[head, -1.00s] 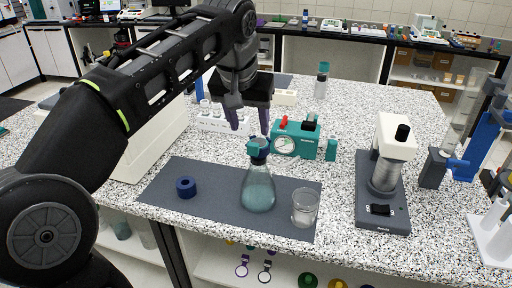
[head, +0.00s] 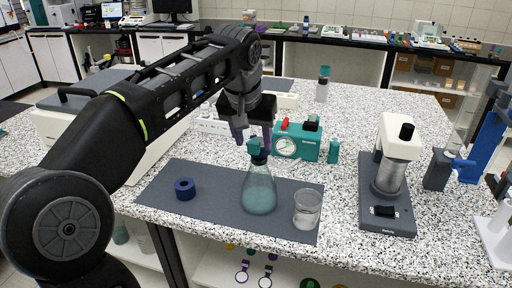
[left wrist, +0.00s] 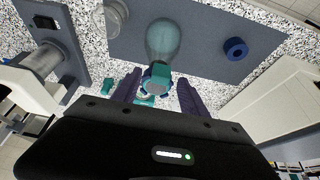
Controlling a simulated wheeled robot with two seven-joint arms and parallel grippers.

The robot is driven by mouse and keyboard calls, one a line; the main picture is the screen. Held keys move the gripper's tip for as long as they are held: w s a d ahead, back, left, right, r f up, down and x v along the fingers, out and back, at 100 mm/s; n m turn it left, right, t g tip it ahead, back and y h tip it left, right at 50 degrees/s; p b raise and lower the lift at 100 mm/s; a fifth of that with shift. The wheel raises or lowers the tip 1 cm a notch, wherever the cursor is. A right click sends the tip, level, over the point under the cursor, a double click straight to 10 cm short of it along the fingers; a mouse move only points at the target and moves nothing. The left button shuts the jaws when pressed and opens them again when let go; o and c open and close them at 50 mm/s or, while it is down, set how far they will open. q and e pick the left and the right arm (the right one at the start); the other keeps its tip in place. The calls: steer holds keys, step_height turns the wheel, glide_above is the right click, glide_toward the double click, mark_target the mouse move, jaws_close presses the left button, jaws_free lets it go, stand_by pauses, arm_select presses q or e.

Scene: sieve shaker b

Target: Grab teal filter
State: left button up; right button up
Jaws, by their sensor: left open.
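The teal filter (head: 256,147) sits on the mouth of a conical glass flask (head: 259,190) with a dark collar at its neck and teal liquid inside. The flask stands upright on a dark grey mat (head: 220,222). My left gripper (head: 252,139) is open and points down at the filter, its purple fingers at the filter's height. In the left wrist view the filter (left wrist: 158,76) shows between the two fingertips, with a gap visible on each side. My right gripper is in neither view.
A blue ring (head: 185,189) lies left of the flask, and a glass beaker (head: 307,209) stands close on its right. A teal pump with a gauge (head: 297,141) is just behind. A grey-and-white instrument (head: 391,170) stands further right.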

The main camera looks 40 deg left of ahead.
arm_select(q)
steer(key=shift+f, duration=0.2)
steer(key=shift+c, duration=0.2)
jaws_close()
stand_by(0.6)
